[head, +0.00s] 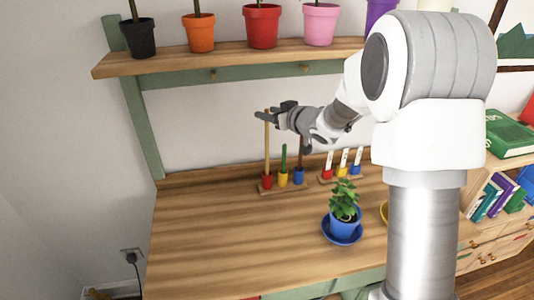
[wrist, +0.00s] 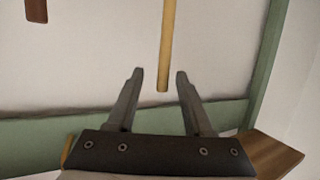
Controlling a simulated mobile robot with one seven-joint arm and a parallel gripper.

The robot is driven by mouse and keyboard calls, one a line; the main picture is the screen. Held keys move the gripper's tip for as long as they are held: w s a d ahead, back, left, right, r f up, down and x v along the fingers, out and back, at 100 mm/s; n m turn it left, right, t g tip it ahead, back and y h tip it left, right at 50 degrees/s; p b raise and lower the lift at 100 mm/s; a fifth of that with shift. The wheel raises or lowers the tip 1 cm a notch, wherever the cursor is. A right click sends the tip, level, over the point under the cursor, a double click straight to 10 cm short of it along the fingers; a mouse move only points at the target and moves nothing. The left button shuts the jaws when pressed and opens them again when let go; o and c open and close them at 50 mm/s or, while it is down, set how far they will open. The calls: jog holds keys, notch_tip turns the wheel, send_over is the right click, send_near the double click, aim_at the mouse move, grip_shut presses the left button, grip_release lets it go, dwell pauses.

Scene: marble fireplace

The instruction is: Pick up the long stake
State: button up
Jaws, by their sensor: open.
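The long stake (head: 267,150) is a thin tan stick standing upright in a red holder at the left of a small wooden rack (head: 284,189) on the table. My gripper (head: 270,112) is open at the upper end of this stake. In the wrist view the end of the stake (wrist: 165,50) shows between the two open fingertips (wrist: 159,76), with gaps on both sides. A short green stake (head: 284,158) stands in the yellow holder. A brown stake (head: 301,157) stands in the blue holder, and its end (wrist: 36,10) also shows in the wrist view.
A shelf (head: 170,64) with several coloured pots hangs above my gripper. A second rack with white tags (head: 343,160) stands right of the first. A potted plant (head: 344,205) on a blue saucer (head: 342,234) stands in front. The table's left part (head: 200,240) is clear.

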jog(key=shift+x, duration=1.95)
jog(key=shift+s+a, duration=0.1)
grip_shut()
